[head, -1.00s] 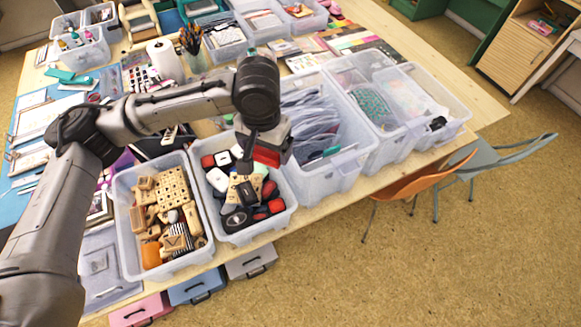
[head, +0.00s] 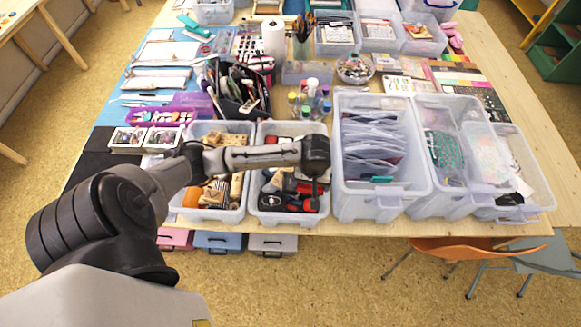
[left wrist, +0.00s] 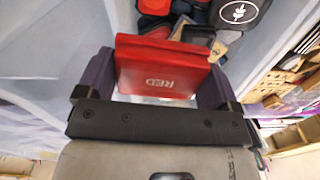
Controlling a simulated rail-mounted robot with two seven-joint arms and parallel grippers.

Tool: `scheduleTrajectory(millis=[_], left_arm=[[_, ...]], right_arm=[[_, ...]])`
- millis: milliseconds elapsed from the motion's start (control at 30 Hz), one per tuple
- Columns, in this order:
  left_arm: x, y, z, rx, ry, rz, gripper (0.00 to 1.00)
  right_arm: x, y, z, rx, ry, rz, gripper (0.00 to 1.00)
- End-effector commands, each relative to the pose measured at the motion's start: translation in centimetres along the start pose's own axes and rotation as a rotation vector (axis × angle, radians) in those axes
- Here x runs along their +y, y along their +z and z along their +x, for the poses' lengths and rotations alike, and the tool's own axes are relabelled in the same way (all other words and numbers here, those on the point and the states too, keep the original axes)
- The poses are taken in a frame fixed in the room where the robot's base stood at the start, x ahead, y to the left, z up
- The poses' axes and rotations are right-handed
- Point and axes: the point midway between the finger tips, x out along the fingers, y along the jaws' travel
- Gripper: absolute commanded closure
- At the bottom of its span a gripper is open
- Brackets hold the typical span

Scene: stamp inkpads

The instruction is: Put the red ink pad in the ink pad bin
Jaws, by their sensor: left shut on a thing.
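The red ink pad (left wrist: 160,70), a flat red case marked "RED", sits between the fingers of my left gripper (left wrist: 157,84) in the left wrist view. The gripper is shut on it. In the head view my left gripper (head: 308,190) points down over the right side of the ink pad bin (head: 287,219), a clear plastic bin holding black and red pads. I cannot clearly tell the held pad from the bin's contents there. In the wrist view, pads (left wrist: 236,12) lie beyond the held one. My right gripper is not in view.
A clear bin of wooden stamps (head: 207,214) stands left of the ink pad bin. A taller clear bin of bagged papers (head: 385,205) stands close on the right. Bottles (head: 310,100) and a dark organizer (head: 238,95) stand behind. An orange chair (head: 470,250) is at the table's front right.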

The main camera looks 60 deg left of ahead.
Motion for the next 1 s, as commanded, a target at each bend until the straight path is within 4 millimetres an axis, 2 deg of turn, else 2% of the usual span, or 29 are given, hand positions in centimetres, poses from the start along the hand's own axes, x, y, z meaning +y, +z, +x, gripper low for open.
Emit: scheduleTrajectory(millis=[33,100,200,333,467,800,1000], left_arm=[[-0.8,-1.8,0.1,-0.003,-0.004,-0.093,0.38],[-1.8,-4.0,0.1,-0.006,-0.005,-0.215,0.38],[-2.8,-6.5,0.0,-0.011,-0.005,-0.379,0.38],[-3.2,-7.6,0.1,-0.013,-0.006,-0.506,0.38],[-3.9,-8.7,0.9,-0.011,-0.008,-0.548,0.38],[-7.5,-14.3,5.0,-0.011,-0.006,-0.552,0.38],[-8.9,-16.5,6.6,-0.012,-0.005,-0.549,0.38]], right_arm=[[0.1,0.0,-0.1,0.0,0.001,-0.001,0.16],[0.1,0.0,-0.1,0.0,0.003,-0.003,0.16],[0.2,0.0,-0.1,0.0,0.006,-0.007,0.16],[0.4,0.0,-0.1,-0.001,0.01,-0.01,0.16],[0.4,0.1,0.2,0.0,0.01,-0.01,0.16],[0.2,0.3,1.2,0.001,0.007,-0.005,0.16],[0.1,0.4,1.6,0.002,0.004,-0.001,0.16]])
